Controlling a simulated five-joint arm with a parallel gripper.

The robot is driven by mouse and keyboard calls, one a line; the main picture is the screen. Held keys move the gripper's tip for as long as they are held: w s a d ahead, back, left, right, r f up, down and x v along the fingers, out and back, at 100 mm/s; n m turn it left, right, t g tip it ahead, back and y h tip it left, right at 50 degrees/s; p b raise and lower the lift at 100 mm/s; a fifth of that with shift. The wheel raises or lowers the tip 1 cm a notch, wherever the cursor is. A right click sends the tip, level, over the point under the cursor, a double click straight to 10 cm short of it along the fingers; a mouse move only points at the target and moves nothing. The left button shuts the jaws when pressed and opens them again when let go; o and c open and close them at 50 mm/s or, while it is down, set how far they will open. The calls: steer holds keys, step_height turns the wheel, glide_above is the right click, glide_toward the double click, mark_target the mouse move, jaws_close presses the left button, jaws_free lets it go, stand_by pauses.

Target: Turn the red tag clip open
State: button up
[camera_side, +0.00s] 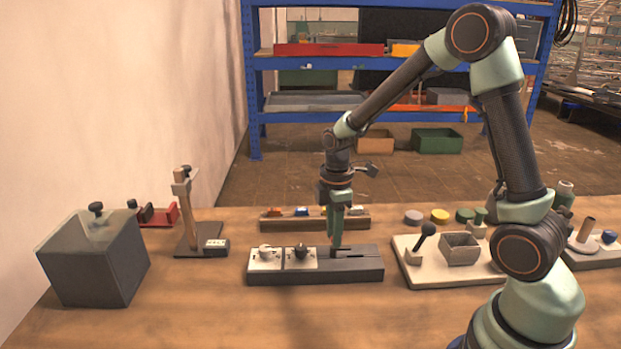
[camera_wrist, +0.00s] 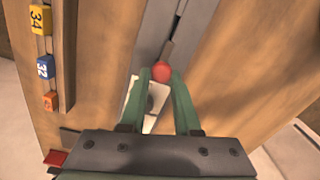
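A small red rounded piece (camera_wrist: 161,71) shows between my fingertips in the wrist view. I cannot tell for certain that it is the tag clip. My gripper (camera_wrist: 161,76) points down with one green finger on each side of the red piece. The fingers are apart, and I cannot tell if they press on it. In the side view my gripper (camera_side: 337,243) is low over the dark grey slotted block (camera_side: 362,268), at the right of its pale plates. A hint of orange-red shows beside the fingertips, mostly hidden there.
A wooden rack (camera_side: 348,222) with coloured numbered tags stands behind the block. A wooden post stand (camera_side: 187,207) and a dark cube (camera_side: 97,262) stand at left. A pale board (camera_side: 420,275) with a black-knobbed lever stands at right. Bare table lies in front of the block.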

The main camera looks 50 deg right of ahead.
jaws_close()
steer(key=shift+m, duration=0.3)
steer(key=m, duration=0.8)
steer(key=shift+m, duration=0.4)
steer(key=m, duration=0.4)
steer(key=shift+m, duration=0.3)
steer(key=shift+r+m, duration=0.1)
steer(key=shift+m, duration=1.8)
